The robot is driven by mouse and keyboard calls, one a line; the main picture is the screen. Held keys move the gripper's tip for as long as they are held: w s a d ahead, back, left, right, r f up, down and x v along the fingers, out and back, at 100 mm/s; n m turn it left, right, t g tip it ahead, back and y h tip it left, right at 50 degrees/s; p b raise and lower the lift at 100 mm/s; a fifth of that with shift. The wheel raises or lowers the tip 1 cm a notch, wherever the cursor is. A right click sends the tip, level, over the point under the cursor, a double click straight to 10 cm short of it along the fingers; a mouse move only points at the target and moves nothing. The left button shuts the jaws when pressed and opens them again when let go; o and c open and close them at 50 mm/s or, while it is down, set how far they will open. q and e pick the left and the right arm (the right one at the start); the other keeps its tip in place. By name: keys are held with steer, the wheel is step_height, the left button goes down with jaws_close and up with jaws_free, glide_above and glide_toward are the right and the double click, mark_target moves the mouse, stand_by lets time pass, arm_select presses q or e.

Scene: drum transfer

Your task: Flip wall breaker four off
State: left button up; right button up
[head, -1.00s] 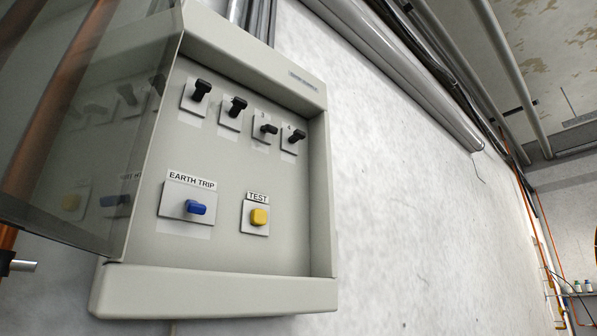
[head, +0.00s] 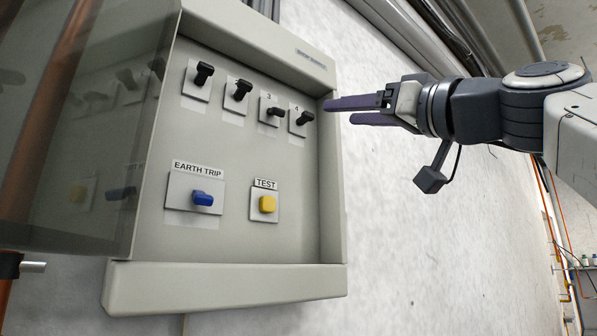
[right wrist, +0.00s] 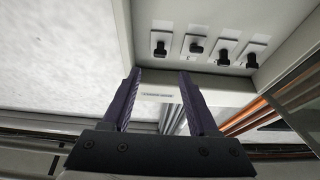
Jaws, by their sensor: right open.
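Breaker four (head: 304,118) is the rightmost black switch in the top row of the grey wall box (head: 225,240). Its lever sticks out from a pale plate, tilted up and to the right. In the right wrist view, breaker four (right wrist: 160,48) looks to be the leftmost switch. My right gripper (head: 338,111) comes in from the right with its dark purple fingers apart and empty. In the head view its tips lie just right of breaker four, over the box's right side wall; no contact is seen. My left gripper is not in view.
Breaker three (head: 275,112) sits close left of breaker four, with two more switches beyond. A blue EARTH TRIP switch (head: 203,197) and yellow TEST button (head: 267,204) are below. The transparent cover (head: 75,150) stands open at left. The box has raised side walls.

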mark_target(311, 115)
steer(key=p+x, duration=0.5)
steer(key=x, duration=0.3)
steer(key=shift+w+a, duration=0.1)
jaws_close()
